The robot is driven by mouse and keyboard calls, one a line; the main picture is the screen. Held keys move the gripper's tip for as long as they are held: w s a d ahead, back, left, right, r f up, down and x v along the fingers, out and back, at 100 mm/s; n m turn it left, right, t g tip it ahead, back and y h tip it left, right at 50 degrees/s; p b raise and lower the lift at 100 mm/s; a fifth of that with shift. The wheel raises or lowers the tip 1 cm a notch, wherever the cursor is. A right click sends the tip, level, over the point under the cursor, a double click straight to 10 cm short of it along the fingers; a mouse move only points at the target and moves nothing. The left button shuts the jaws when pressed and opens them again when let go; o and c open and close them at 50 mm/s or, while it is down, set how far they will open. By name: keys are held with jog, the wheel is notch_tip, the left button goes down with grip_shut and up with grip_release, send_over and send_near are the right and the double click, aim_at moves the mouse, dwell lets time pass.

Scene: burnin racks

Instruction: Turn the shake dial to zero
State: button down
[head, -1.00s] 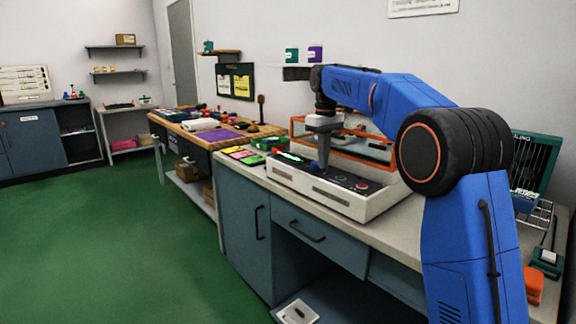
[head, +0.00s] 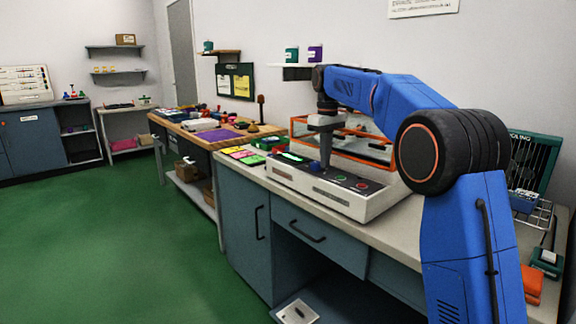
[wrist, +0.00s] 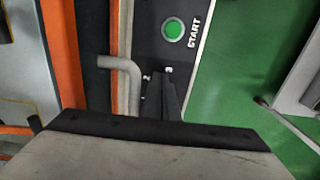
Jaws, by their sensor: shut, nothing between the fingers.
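The shaker machine is a white box (head: 328,200) on the bench with an orange-framed clear lid part (head: 345,133) behind it. Its dark front panel carries a lit green display (head: 291,157), a green button (head: 341,178) and a red button (head: 362,185). The green START button (wrist: 173,30) also shows in the wrist view. My gripper (head: 326,168) is shut and points down at the panel, between the display and the green button. In the wrist view its dark fingers (wrist: 162,85) cover part of the panel. The shake dial cannot be made out; the fingers may hide it.
A grey bent handle (wrist: 133,80) stands close beside my fingers in the wrist view. Coloured trays (head: 240,153) and a green item (head: 268,143) lie left of the machine. A wire rack (head: 538,212) and an orange object (head: 533,283) are at the right.

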jog(key=shift+s+d, duration=0.1)
jog(key=shift+d, duration=0.15)
notch_tip(320, 180, up, 6)
dwell(0.5)
jog(key=shift+s+a+f, duration=0.2)
jog(key=shift+a+f, duration=0.15)
jog(key=shift+f, duration=0.65)
jog(key=shift+s+a+f, duration=0.25)
jog(key=shift+a+f, duration=0.15)
jog(key=shift+f, duration=0.65)
jog(key=shift+s+a+f, duration=0.2)
jog(key=shift+a+f, duration=0.15)
jog(key=shift+f, duration=0.65)
jog(key=shift+w+d, duration=0.35)
jog(key=shift+d, duration=0.05)
jog(key=shift+s+d, duration=0.1)
jog(key=shift+s+d+r, duration=0.15)
jog(key=shift+s+d, duration=0.05)
